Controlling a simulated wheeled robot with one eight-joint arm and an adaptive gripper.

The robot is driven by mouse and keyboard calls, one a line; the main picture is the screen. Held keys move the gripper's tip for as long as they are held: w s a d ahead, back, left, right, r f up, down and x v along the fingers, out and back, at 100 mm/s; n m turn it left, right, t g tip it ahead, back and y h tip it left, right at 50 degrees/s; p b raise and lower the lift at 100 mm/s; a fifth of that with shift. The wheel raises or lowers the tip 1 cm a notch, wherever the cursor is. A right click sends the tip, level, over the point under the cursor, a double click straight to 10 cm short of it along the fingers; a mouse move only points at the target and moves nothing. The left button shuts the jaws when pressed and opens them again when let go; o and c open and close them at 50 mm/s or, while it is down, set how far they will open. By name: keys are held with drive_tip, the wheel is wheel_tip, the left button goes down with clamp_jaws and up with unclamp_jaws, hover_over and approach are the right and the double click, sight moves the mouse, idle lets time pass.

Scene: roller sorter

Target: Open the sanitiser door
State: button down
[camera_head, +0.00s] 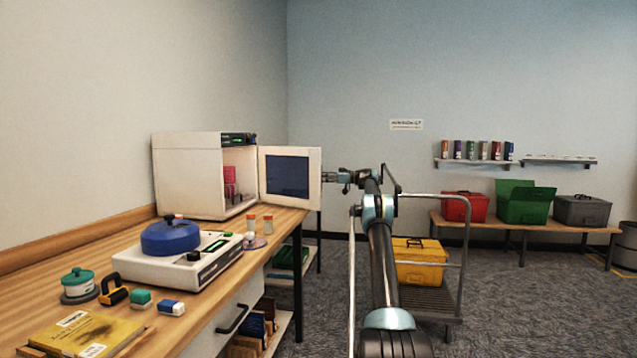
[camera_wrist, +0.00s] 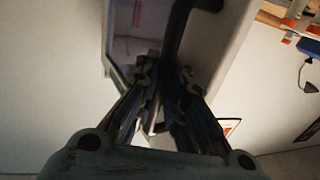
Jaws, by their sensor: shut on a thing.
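The sanitiser (camera_head: 188,178) is a white box at the back of the workbench. Its white door (camera_head: 312,180), with a dark window, stands swung out to the right, and a red item (camera_head: 230,180) shows inside the box. My gripper (camera_head: 328,177) is at the door's free right edge in the head view. In the wrist view the fingers (camera_wrist: 166,80) are closed on the dark door handle (camera_wrist: 184,28). The handle is hidden in the head view, and its gripped part is covered by the fingers.
On the bench (camera_head: 50,290) stand a white device with a blue lid (camera_head: 171,237), small vials (camera_head: 259,224) and a yellow book (camera_head: 85,333). A trolley with a yellow box (camera_head: 420,262) stands to the right of my arm. Open carpet lies beyond it.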

drive_tip(key=shift+a, duration=0.1)
drive_tip(key=c, duration=1.9)
unclamp_jaws()
drive_tip(key=shift+c, duration=0.2)
